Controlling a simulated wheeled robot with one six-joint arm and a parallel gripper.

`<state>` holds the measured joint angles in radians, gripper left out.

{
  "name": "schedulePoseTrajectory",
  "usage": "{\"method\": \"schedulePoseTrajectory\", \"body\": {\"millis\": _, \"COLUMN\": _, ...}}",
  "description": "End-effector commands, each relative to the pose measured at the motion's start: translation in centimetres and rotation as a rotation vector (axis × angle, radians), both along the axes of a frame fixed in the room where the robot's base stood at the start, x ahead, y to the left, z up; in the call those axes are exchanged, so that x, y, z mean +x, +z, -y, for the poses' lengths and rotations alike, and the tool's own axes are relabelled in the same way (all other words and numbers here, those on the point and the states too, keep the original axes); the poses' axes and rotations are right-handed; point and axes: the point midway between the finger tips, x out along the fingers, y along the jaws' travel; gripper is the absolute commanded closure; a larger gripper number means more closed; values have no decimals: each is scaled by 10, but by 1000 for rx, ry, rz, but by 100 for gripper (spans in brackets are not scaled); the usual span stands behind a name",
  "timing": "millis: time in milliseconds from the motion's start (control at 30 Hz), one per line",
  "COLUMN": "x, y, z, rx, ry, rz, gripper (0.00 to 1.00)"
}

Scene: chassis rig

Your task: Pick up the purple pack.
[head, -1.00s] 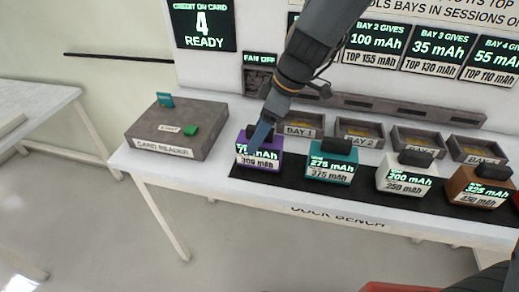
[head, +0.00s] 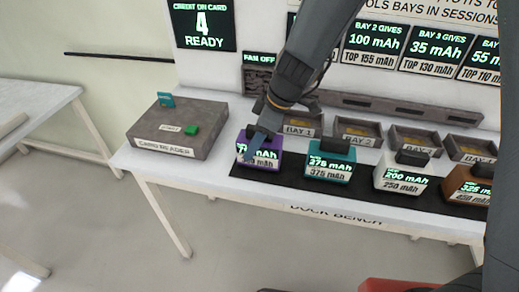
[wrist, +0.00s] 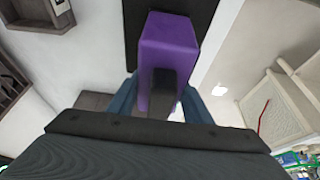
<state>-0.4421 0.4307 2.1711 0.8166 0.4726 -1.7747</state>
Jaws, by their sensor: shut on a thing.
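The purple pack (head: 262,158) stands at the left end of the black mat on the bench, with a lit readout partly hidden by my gripper. My gripper (head: 250,152) is over the pack's left part in the head view. In the wrist view the purple pack (wrist: 168,45) lies between the two blue fingers, and my gripper (wrist: 158,100) is shut on its dark handle (wrist: 162,92). The pack appears to rest on the mat; any gap beneath it cannot be made out.
A teal pack (head: 330,162), a white pack (head: 405,175) and a brown pack (head: 470,185) stand to the right on the mat (head: 290,176). Bay trays line the bench behind them. A card reader (head: 178,128) with a green button stands to the left.

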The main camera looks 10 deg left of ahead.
Motion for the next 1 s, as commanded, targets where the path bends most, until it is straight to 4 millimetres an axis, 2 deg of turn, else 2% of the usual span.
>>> {"method": "schedulePoseTrajectory", "body": {"millis": 233, "x": 1, "y": 1, "z": 0, "rx": 1, "ry": 0, "rz": 1, "gripper": 93}}
{"method": "schedulePoseTrajectory", "body": {"millis": 367, "x": 1, "y": 9, "z": -1, "rx": 3, "ry": -1, "rz": 2, "gripper": 93}}
{"method": "schedulePoseTrajectory", "body": {"millis": 800, "x": 2, "y": 80, "z": -1, "rx": 3, "ry": 0, "rz": 6, "gripper": 93}}
{"method": "schedulePoseTrajectory", "body": {"millis": 1000, "x": 0, "y": 98, "z": 0, "rx": 1, "ry": 0, "rz": 1, "gripper": 93}}
